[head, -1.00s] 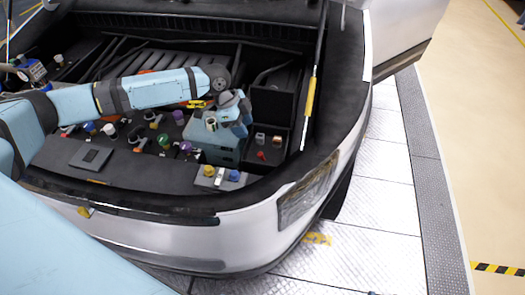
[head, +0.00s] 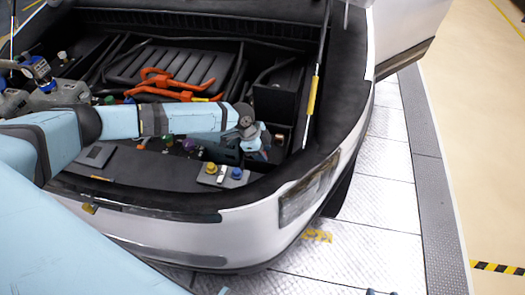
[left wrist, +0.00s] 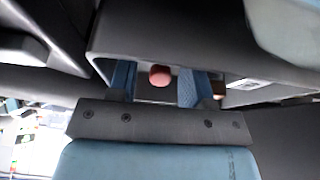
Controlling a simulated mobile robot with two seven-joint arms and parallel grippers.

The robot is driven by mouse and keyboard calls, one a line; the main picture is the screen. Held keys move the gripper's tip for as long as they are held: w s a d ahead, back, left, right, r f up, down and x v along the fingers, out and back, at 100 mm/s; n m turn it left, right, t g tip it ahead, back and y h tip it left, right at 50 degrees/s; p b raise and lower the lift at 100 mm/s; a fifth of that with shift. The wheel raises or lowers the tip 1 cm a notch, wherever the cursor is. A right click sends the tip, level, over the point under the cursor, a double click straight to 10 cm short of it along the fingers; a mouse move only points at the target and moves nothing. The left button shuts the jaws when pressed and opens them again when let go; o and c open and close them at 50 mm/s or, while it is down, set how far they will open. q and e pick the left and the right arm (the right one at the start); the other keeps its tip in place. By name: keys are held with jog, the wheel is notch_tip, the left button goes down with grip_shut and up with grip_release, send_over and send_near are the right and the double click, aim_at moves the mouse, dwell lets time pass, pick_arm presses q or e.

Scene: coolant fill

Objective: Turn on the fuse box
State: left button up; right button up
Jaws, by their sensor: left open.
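My left gripper (head: 260,148) is over the right front part of the engine bay, and its arm crosses the bay from the left. In the left wrist view, its two blue fingers (left wrist: 157,78) are apart. A round red knob (left wrist: 160,75) shows between them, on or in front of a grey surface; I cannot tell whether the fingers touch it. In the head view the gripper hides this spot. No part is clearly marked as the fuse box. My right gripper is not in view.
A small plate with a yellow cap (head: 210,169) and a blue cap (head: 236,174) sits at the bay's front. Orange hoses (head: 160,76) lie behind my arm. A prop rod (head: 316,85) stands at the right. The car's front rim (head: 150,212) borders the bay.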

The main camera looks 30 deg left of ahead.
pick_arm(q)
grip_shut()
jog(key=shift+d+r+y+p, duration=0.25)
jog(key=shift+y+p, duration=0.25)
jog(key=shift+p, duration=0.3)
jog(key=y+p, duration=0.2)
jog(key=shift+w+d+r+g+p, duration=0.2)
jog(key=shift+d+g+p, duration=0.1)
jog(key=shift+g, duration=0.1)
jog(key=shift+d+y+p, duration=0.1)
jog(key=shift+y+p, duration=0.3)
jog(key=shift+d+f+g+y+p, duration=0.15)
jog(key=shift+d+g+y+p, duration=0.2)
jog(key=shift+y+p, duration=0.45)
jog(key=shift+w+d+f+g+y+p, duration=0.1)
jog(key=shift+g+y+p, duration=0.05)
jog(key=shift+y, duration=0.5)
jog(key=shift+d+f+g+y+p, duration=0.1)
jog(key=shift+g+y+p, duration=0.1)
jog(key=shift+y, duration=0.5)
jog(key=shift+w+d+f+g+y+p, duration=0.1)
jog(key=shift+y+p, duration=0.05)
jog(key=shift+y, duration=0.5)
